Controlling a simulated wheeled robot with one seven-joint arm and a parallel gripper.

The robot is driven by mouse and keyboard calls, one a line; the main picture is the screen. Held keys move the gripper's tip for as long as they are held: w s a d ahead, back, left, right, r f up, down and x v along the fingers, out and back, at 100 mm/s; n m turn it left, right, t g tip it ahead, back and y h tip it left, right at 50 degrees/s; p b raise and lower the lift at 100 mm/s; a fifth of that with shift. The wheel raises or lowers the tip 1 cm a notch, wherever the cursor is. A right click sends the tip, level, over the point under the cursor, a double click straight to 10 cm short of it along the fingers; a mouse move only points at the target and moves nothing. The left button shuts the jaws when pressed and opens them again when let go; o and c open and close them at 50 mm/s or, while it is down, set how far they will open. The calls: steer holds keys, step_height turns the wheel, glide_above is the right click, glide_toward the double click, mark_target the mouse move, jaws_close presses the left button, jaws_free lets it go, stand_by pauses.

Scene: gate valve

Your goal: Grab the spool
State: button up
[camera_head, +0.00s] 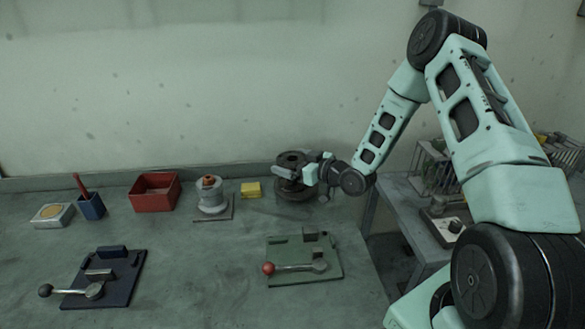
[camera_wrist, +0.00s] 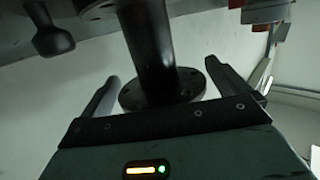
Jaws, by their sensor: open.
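The spool (camera_head: 291,158) is a dark, flanged, upright piece at the back of the grey table, near its right end. My gripper (camera_head: 292,174) is level with it and partly covers its middle. In the wrist view the spool's dark round neck (camera_wrist: 150,45) and a flange with bolt holes show between the two fingers of my gripper (camera_wrist: 167,77). Whether a finger touches the neck cannot be told.
Left along the back stand a yellow block (camera_head: 251,189), a white spool-like item (camera_head: 211,194), a red bin (camera_head: 154,192) and a blue cup (camera_head: 91,207). In front are a green lever plate (camera_head: 290,247) and a dark blue one (camera_head: 120,266). A rack (camera_head: 437,168) stands right.

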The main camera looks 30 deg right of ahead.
steer(key=shift+w+a, duration=0.1)
steer(key=shift+w, duration=0.1)
steer(key=c, duration=1.5)
steer(key=shift+r, duration=0.1)
steer(key=shift+c, duration=1.2)
